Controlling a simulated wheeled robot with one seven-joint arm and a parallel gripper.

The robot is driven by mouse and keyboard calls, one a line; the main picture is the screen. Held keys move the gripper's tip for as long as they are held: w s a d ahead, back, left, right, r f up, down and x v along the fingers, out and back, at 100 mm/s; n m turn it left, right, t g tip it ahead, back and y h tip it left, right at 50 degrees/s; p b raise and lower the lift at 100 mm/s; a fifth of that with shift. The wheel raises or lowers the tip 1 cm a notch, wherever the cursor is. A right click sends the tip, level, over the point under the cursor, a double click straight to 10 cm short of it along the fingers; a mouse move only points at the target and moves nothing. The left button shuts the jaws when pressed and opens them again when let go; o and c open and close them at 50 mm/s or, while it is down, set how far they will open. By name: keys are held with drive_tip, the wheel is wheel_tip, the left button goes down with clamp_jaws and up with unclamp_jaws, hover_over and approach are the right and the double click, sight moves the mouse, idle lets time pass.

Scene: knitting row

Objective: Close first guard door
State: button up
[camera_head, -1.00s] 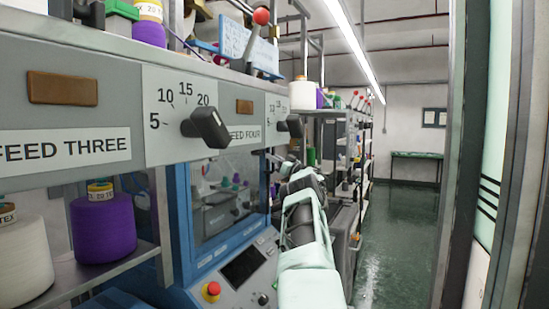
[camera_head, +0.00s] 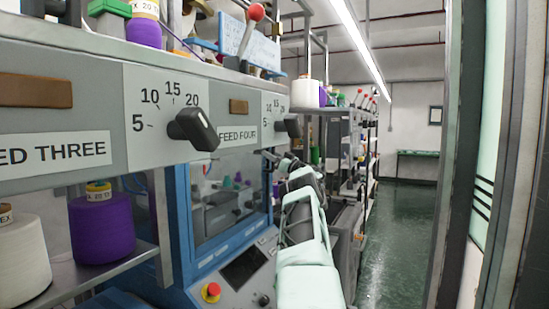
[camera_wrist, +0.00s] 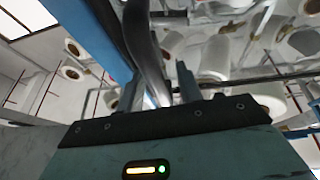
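The guard door looks to be the clear window panel (camera_head: 222,195) in the blue frame of the nearest machine, in the head view. Whether it stands fully shut or ajar, I cannot tell. My gripper (camera_head: 272,158) is at the far end of my pale green arm, near the right edge of that blue frame. In the wrist view my gripper (camera_wrist: 158,90) has its two fingers apart. A dark curved bar (camera_wrist: 148,45) runs up between or just behind them, with a gap to the right finger. Contact cannot be made out. A blue frame bar (camera_wrist: 95,40) passes at left.
A control panel with a red stop button (camera_head: 211,291) sits below the window. Black feed knobs (camera_head: 193,128) stick out from the grey rail above. Purple (camera_head: 101,228) and white yarn cones stand on a shelf at left. The green floor aisle (camera_head: 400,235) is clear at right.

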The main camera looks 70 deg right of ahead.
drive_tip(key=b+v, duration=0.7)
drive_tip(key=v, duration=1)
drive_tip(key=shift+s, duration=0.25)
drive_tip(key=shift+a+r, duration=0.1)
